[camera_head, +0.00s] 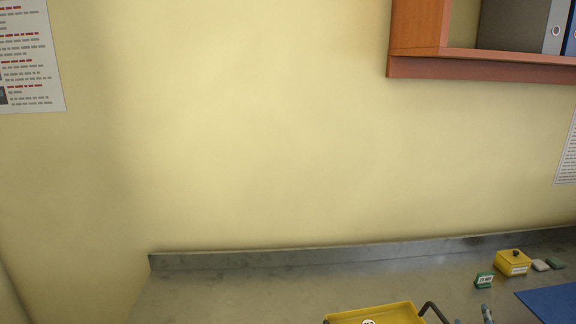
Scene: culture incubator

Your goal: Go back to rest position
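The task names no object other than my own arms. Neither of my grippers shows in the head view. Whether they hold anything cannot be seen.
A grey counter (230,290) with a low back edge runs along a yellow wall (230,140). A yellow tray (395,314) with dark handles is cut off at the bottom. A yellow box (513,263), small green items and a blue mat (552,300) lie right. A wooden shelf (480,65) hangs above.

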